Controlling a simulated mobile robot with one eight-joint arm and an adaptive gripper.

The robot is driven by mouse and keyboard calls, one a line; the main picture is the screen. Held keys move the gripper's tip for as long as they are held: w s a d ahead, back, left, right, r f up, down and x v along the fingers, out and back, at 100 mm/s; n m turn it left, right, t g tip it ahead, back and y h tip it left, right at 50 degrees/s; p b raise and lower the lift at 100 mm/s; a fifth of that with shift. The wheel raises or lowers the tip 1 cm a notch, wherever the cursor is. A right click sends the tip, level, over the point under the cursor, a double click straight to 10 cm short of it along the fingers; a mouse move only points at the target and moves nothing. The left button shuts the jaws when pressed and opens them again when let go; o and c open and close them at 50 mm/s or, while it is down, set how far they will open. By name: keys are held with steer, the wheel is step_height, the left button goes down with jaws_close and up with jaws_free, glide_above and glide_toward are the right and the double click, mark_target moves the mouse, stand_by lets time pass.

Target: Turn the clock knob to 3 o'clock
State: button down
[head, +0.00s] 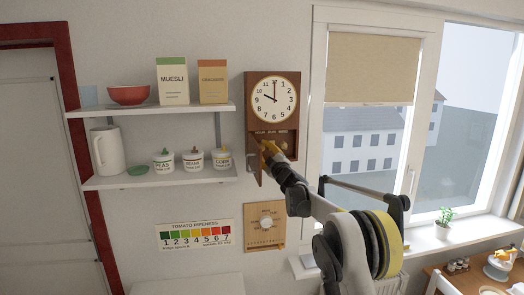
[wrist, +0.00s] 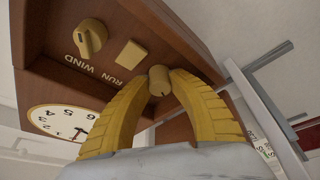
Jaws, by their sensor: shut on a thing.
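The wooden wall clock (head: 287,90) has a round cream face with one hand near 12 and another near 10. The tilted clock face (wrist: 62,118) shows at left in the wrist view. Below the face is a recessed panel with labels. The wrist view shows a round WIND knob (wrist: 90,37), a square RUN button (wrist: 132,54) and a small round knob (wrist: 158,78) beyond it. My gripper (head: 268,149) reaches into the lower case. Its yellow fingers (wrist: 160,88) are shut on this small knob, one on each side. The label by this knob is hidden in the wrist view.
A narrow wooden door (head: 254,166) stands open at the lower left of the case, close to my gripper. Shelves (head: 160,181) with jars and a pitcher are left. A tomato chart (head: 195,237) and a wooden dial panel (head: 265,226) hang below. A window is right.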

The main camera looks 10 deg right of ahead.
steer(key=n, duration=0.2)
steer(key=n+g+y+b, duration=0.1)
steer(key=n, duration=0.2)
steer(key=shift+n+g, duration=0.3)
steer(key=n+g, duration=0.1)
steer(key=n, duration=0.1)
steer(key=n+g, duration=0.1)
steer(key=n, duration=0.2)
steer(key=shift+r, duration=0.15)
steer(key=n+h, duration=0.1)
steer(key=n, duration=0.1)
steer(key=n+g+p, duration=0.1)
steer(key=n, duration=0.1)
steer(key=shift+r+n+h+p, duration=0.1)
steer(key=shift+n+h+p, duration=0.2)
steer(key=shift+n+h, duration=0.1)
steer(key=n+g+h+p, duration=0.1)
steer(key=n, duration=0.2)
steer(key=shift+n+h, duration=0.3)
steer(key=shift+h, duration=0.1)
steer(key=c, duration=1.1)
jaws_free()
steer(key=shift+c, duration=0.2)
